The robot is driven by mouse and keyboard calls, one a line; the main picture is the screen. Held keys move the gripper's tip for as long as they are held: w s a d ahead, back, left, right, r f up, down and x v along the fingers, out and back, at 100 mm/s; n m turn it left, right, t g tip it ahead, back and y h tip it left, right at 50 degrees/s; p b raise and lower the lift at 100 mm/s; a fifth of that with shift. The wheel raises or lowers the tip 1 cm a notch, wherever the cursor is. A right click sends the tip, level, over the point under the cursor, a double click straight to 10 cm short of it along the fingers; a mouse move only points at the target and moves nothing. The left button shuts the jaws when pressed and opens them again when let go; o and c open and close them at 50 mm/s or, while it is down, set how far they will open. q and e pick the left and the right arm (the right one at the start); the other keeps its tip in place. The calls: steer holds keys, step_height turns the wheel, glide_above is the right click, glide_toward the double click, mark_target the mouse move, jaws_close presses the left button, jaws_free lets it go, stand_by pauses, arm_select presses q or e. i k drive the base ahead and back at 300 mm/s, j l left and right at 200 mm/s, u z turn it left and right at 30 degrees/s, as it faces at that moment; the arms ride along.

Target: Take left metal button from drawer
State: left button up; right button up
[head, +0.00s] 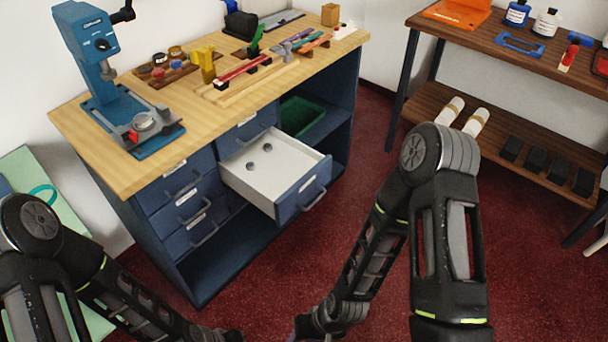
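The blue drawer (300,195) with a white inside is pulled out of the blue workbench. Two small dark grey round metal buttons lie apart on its floor. The left metal button (250,166) is nearer the front of the picture, and the other metal button (267,147) lies up and to the right of it. My two arms reach down to the bottom edge of the picture, below and in front of the bench. Both grippers are out of view, and neither arm touches the drawer.
The wooden bench top (200,105) carries a blue press (100,60), tools and small parts. Closed drawers (195,215) lie left of the open one, and a green bin (298,117) sits in the shelf bay beside it. A wooden shelf unit (500,130) stands right.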

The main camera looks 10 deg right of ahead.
mark_target(250, 166)
steer(key=i+l, duration=0.15)
steer(key=l, duration=0.25)
steer(key=i+l, duration=0.15)
steer(key=l, duration=0.25)
steer(key=i+l, duration=0.1)
steer(key=l, duration=0.25)
steer(key=i+l, duration=0.15)
steer(key=l, duration=0.25)
steer(key=i+l, duration=0.15)
steer(key=l, duration=0.25)
steer(key=i+l, duration=0.15)
steer(key=l, duration=0.55)
steer(key=i+j, duration=0.1)
steer(key=j, duration=0.25)
steer(key=i+j, duration=0.1)
steer(key=j, duration=0.2)
